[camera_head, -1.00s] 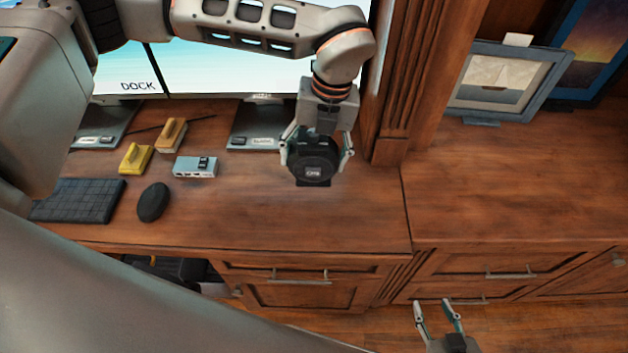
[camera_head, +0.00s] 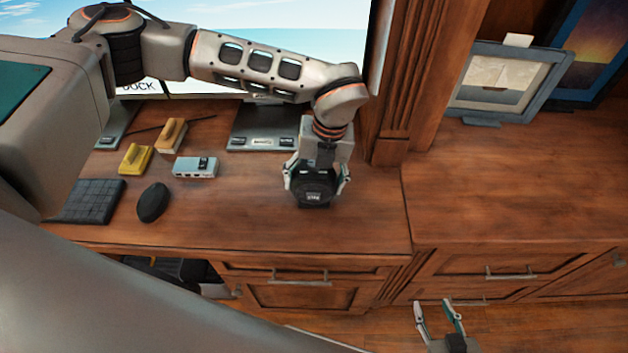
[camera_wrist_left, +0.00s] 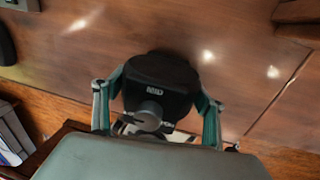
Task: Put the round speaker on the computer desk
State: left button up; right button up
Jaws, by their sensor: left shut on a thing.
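The round speaker (camera_head: 314,186) is black with a small label on its face. My left gripper (camera_head: 317,178) is shut on it, with a finger on each side. The speaker is over the right part of the computer desk (camera_head: 245,215), at or very near the top; I cannot tell whether it touches. The left wrist view shows the speaker (camera_wrist_left: 160,85) between the two fingers of my left gripper (camera_wrist_left: 157,105), with the desk surface behind. My right gripper (camera_head: 440,311) is open and empty, low at the right, in front of the drawers.
A mouse (camera_head: 153,202), keyboard (camera_head: 87,201), grey hub (camera_head: 195,167) and two yellow-topped blocks (camera_head: 135,158) (camera_head: 171,135) occupy the left of the desk. A monitor stand (camera_head: 262,127) is behind the speaker. A wooden pillar (camera_head: 390,120) rises at right. Desk around the speaker's front is clear.

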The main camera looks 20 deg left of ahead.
pick_arm(q)
jog(key=o, duration=1.3)
jog(key=shift+f, duration=0.1)
jog(key=r, duration=0.4)
jog(key=d+r, duration=0.1)
jog(key=r, duration=0.7)
jog(key=shift+w+d+r, duration=0.1)
jog(key=shift+w+d, duration=0.15)
jog(key=shift+d, duration=0.15)
